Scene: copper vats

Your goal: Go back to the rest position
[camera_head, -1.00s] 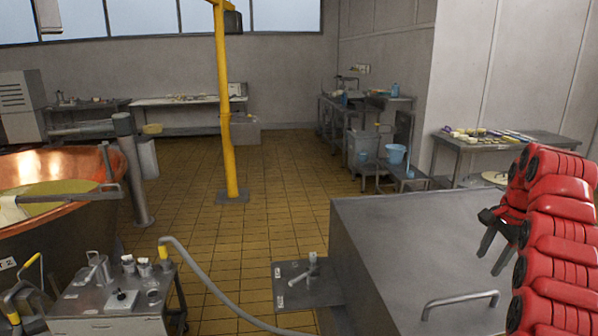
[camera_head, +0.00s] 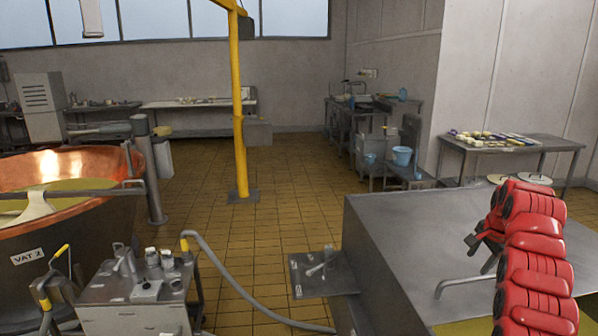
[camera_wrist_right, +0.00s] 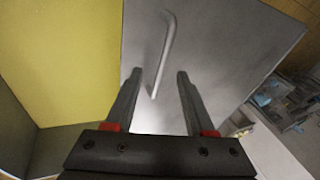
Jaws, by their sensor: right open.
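My right arm shows in red at the right of the head view, raised over the grey metal lid with a handle. My right gripper (camera_head: 480,252) is small and partly hidden by the arm there. In the right wrist view my right gripper (camera_wrist_right: 158,85) is open, its two fingers apart with nothing held between them. The lid's bar handle (camera_wrist_right: 167,50) shows beyond the fingers; I cannot tell how far below them it is. My left gripper is not in view.
A copper vat (camera_head: 85,195) stands at the left. A steel cart (camera_head: 135,295) with a grey hose (camera_head: 235,285) stands at the front left. A yellow post (camera_head: 239,110) rises mid-room. The grey lid (camera_head: 400,235) fills the front right. Tiled floor (camera_head: 300,190) is open between.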

